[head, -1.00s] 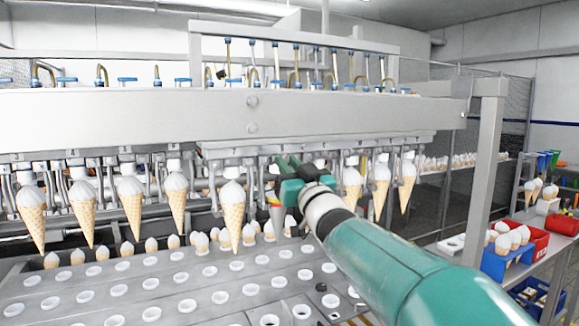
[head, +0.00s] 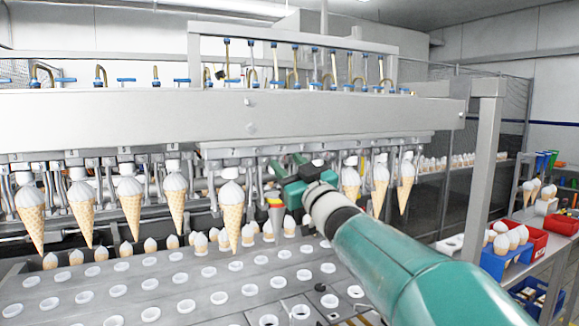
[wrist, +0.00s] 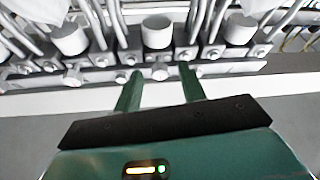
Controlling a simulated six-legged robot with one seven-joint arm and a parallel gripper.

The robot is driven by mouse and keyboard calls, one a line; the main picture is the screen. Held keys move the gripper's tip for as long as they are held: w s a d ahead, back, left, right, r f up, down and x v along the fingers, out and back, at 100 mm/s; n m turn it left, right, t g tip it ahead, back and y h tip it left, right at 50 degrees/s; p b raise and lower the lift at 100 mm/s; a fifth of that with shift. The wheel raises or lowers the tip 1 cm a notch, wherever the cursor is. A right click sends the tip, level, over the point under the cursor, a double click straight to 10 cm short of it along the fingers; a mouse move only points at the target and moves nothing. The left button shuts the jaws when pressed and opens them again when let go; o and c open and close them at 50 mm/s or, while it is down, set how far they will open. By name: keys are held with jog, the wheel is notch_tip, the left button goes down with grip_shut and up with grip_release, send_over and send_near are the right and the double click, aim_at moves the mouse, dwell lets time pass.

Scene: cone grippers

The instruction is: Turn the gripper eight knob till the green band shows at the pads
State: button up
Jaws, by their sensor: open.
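My gripper (head: 284,170) reaches up to the underside of the cone machine, right of the large hanging cone (head: 232,212). In the wrist view its two green fingers (wrist: 160,76) are apart with nothing held between them. A small metal knob or bolt head (wrist: 160,71) shows between and just beyond the fingertips, below a pale cylinder (wrist: 157,32). I cannot tell whether the fingers touch it or which number it bears. A piece with yellow, red and grey parts (head: 275,215) hangs below the gripper. No green band can be made out at any pads.
Similar cylinders and knobs (wrist: 72,77) line the rail on both sides of the fingers. Cones hang close by at right (head: 351,182). Below is a tray with rows of holes (head: 90,285). A post (head: 481,170) and a bench with red and blue bins (head: 507,262) stand at right.

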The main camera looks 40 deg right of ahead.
jog(key=v, duration=1.3)
jog(key=shift+s+a+f, duration=0.15)
jog(key=shift+s, duration=0.15)
jog(key=w+a+f+m+g, duration=0.2)
jog(key=w+a+f+g, duration=0.15)
jog(key=a+f, duration=0.3)
jog(key=w+a+f+m+g, duration=0.1)
jog(key=w+a+f+g, duration=0.1)
jog(key=a+f+g, duration=0.5)
jog(key=s+a+f+n+g+y, duration=0.2)
jog(key=s+a+f+g+y, duration=0.2)
jog(key=s+a+f, duration=0.5)
jog(key=a+f+g, duration=0.2)
jog(key=a+f, duration=0.2)
jog(key=a, duration=0.2)
jog(key=shift+s+a+f+n, duration=0.2)
jog(key=shift+s+f+n, duration=0.05)
jog(key=shift+f+n, duration=0.15)
